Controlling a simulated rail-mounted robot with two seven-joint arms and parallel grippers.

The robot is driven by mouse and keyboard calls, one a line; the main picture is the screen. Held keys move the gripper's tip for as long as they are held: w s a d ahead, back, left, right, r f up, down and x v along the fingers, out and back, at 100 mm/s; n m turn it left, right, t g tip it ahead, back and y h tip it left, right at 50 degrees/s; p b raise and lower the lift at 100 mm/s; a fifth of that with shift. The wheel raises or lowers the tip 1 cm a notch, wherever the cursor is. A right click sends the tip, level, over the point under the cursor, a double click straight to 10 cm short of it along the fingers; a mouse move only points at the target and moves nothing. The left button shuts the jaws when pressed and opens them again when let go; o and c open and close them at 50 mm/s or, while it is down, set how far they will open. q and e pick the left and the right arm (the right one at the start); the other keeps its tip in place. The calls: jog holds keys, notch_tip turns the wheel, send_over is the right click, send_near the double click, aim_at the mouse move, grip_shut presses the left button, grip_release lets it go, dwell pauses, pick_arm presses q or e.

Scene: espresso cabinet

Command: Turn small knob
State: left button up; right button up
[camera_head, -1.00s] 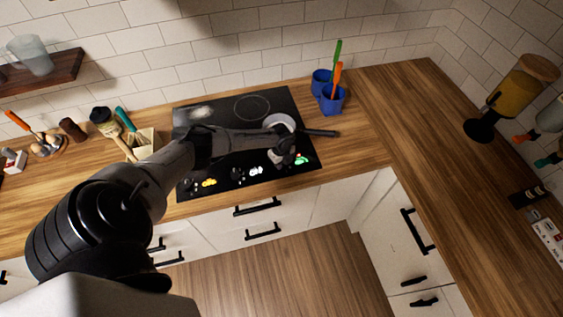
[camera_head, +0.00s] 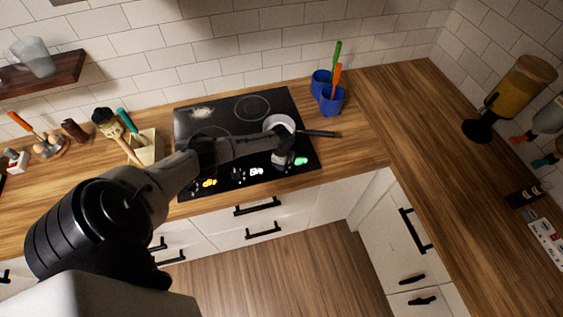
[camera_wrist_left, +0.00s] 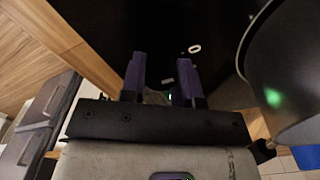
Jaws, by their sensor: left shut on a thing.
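The black cooktop (camera_head: 295,100) is set in the wooden counter, with lit yellow, white and green marks along its front edge. My left arm reaches across it from the left. My left gripper (camera_head: 285,162) is low over the right part of the front control strip, beside the green mark (camera_head: 302,160). In the left wrist view the two dark fingers (camera_wrist_left: 162,82) point at the black surface, shut on a small greyish knob (camera_wrist_left: 155,97), mostly hidden between them. Its turn angle cannot be told. My right gripper is not in view.
A pot (camera_head: 279,121) with a black handle (camera_head: 320,133) stands on the cooktop close behind my gripper; its dark side (camera_wrist_left: 290,85) fills the right of the wrist view. Blue utensil cups (camera_head: 332,103) stand to the right.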

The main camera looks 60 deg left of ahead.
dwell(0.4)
pick_arm(q)
jog(key=o, duration=0.9)
jog(key=shift+r, duration=0.6)
notch_tip(320, 180, up, 13)
jog(key=shift+f, duration=0.2)
